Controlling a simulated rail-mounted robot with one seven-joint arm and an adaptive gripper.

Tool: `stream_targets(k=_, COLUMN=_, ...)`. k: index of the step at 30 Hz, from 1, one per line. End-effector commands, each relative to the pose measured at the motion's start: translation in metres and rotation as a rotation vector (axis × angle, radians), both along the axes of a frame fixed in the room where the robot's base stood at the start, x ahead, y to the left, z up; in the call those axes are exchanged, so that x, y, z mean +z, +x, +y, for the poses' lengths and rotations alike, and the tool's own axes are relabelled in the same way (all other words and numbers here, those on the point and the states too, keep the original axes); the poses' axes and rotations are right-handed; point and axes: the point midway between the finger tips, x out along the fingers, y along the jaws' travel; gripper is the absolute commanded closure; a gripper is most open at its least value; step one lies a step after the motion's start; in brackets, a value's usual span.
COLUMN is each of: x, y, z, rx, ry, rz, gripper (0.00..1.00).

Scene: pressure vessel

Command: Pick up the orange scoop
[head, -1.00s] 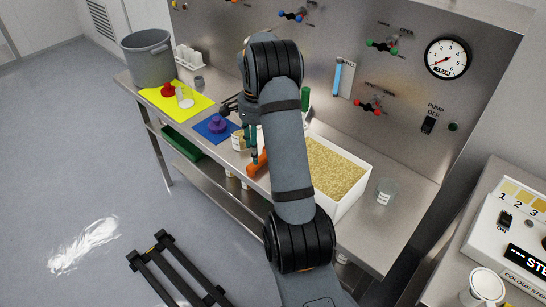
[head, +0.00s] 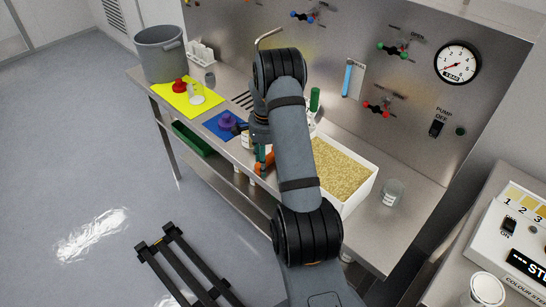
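The orange scoop (head: 266,160) is on the steel bench, left of the white tray of granules (head: 341,174). My arm hides part of it, and only a short orange piece shows. My gripper (head: 259,153) is beside the upper part of this orange piece, partly behind my own forearm. A teal piece shows there against the orange. I cannot tell whether the gripper touches the scoop, or whether its fingers are apart or closed.
A purple-knobbed item (head: 227,121) on a blue mat (head: 211,127) stands close left of the gripper. A yellow mat (head: 180,100) holds a red item (head: 180,86). A grey bucket (head: 160,55) stands far left, a clear beaker (head: 391,192) at the right. The panel rises behind.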

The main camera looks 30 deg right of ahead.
Motion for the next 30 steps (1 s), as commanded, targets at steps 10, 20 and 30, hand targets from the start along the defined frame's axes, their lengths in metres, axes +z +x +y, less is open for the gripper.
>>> stream_targets(k=10, x=0.0003, y=0.0001, z=0.0000, rx=0.000, ry=0.000, rz=0.000, gripper=0.71)
stream_targets(k=20, x=0.0003, y=0.0000, z=0.0000, rx=0.000, ry=0.000, rz=0.000, gripper=0.91)
stream_targets(k=30, x=0.0035, y=0.0007, z=-0.0002, rx=0.000, ry=-0.001, rz=-0.001, gripper=0.95)
